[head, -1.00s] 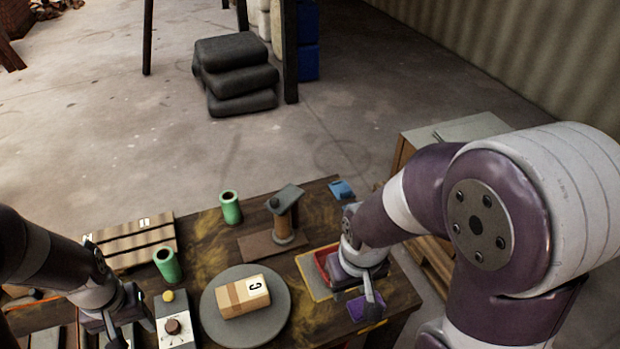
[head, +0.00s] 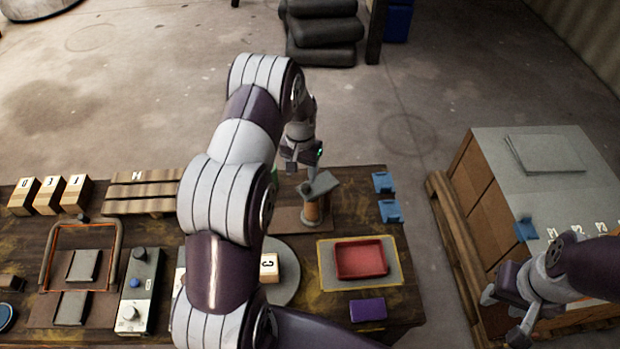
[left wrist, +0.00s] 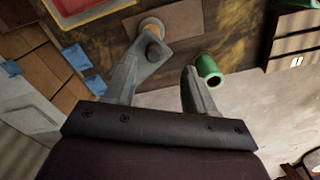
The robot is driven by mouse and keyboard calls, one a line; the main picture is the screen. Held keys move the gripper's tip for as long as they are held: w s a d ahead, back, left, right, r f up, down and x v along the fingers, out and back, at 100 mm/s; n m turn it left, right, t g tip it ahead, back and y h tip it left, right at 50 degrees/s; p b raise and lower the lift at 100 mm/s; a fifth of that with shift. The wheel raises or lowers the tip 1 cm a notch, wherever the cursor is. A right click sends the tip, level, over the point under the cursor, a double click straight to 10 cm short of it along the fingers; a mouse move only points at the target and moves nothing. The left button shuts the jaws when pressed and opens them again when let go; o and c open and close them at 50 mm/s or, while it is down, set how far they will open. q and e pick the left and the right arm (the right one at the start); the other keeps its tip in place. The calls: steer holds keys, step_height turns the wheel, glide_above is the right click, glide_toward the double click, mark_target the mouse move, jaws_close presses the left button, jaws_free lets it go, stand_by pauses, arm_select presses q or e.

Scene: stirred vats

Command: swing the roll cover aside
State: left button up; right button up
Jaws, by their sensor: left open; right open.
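The roll cover is a grey plate (head: 322,183) with a dark knob. It lies over the top of an upright tan roll (head: 312,210) on a brown base plate (head: 290,217). My left gripper (head: 302,165) is open and empty, close above the far side of the cover in the head view. In the left wrist view the cover (left wrist: 170,47) and its knob show beyond and between the open fingers (left wrist: 163,62); I cannot tell whether they touch. My right gripper (head: 508,308) is open and empty at the right, by the wooden cabinet.
My left arm hides part of the grey disc (head: 288,285) and lettered box (head: 269,267).

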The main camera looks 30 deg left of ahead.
mark_target(306, 185)
arm_select(q)
steer(key=f, duration=0.2)
steer(key=w+d+f+p, duration=0.1)
steer(key=f, duration=0.2)
steer(key=shift+w+d+f, duration=0.15)
steer(key=shift+w+f, duration=0.05)
steer(key=shift+f, duration=0.5)
steer(key=shift+s+a+f, duration=0.2)
steer(key=shift+s+a, duration=0.15)
steer(key=shift+a, duration=0.05)
steer(key=shift+d, duration=0.1)
steer(key=shift+w+d, duration=0.1)
steer(key=shift+w, duration=0.1)
steer(key=c, duration=0.6)
jaws_close()
arm_select(e)
steer(key=shift+w+d+r, duration=0.2)
steer(key=shift+w+r, duration=0.1)
steer(key=shift+r, duration=0.15)
steer(key=shift+w+d+r, duration=0.15)
steer(key=shift+w+r, duration=0.1)
steer(key=shift+r, duration=0.2)
